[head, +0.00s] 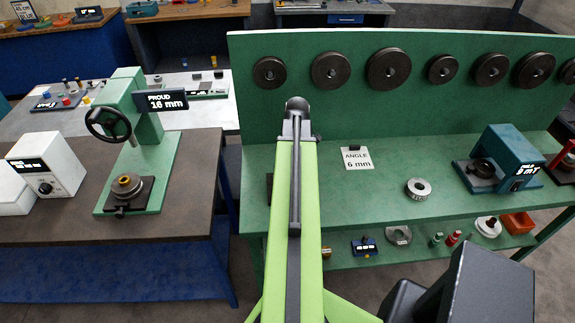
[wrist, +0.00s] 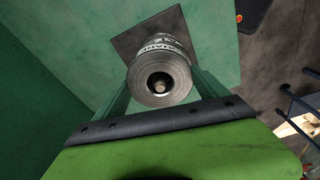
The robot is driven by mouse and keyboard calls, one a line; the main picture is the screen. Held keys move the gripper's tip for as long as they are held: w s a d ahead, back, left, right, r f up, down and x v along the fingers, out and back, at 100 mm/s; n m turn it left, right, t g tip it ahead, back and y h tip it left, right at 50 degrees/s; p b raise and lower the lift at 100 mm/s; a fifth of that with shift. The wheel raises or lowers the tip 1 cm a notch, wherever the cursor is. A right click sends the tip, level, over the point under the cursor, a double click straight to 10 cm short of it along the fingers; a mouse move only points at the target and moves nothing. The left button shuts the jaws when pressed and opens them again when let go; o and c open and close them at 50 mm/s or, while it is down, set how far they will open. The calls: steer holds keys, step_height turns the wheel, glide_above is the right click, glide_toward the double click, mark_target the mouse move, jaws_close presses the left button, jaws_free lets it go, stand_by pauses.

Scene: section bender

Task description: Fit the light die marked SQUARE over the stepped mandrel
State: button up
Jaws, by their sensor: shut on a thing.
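In the wrist view my gripper (wrist: 161,92) is shut on a light steel ring-shaped die (wrist: 143,76), one green finger on each side. White lettering on its side looks like SQUARE; a second lettered band shows behind it, which may be another die. A rounded brownish tip, perhaps the stepped mandrel (wrist: 160,86), shows inside the hole. A dark square plate (wrist: 127,39) on a green surface lies beyond the die. How far down the die sits, and whether it touches what is behind, I cannot tell. In the head view my arm hides the gripper and die.
Another light die (head: 418,188) lies on the green bench (head: 345,215), right of a card reading ANGLE 6 mm (head: 357,158). A blue device (head: 497,157) stands farther right. Dark discs hang on the back panel (head: 300,45). A green handwheel machine (head: 140,150) stands left.

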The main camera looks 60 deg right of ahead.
steer(key=shift+f+b, duration=0.65)
steer(key=shift+f, duration=0.05)
steer(key=o, duration=1.8)
steer(key=shift+r, duration=0.1)
step_height(320, 180, up, 17)
steer(key=s+p, duration=0.2)
steer(key=p, duration=1.5)
steer(key=shift+d, duration=0.4)
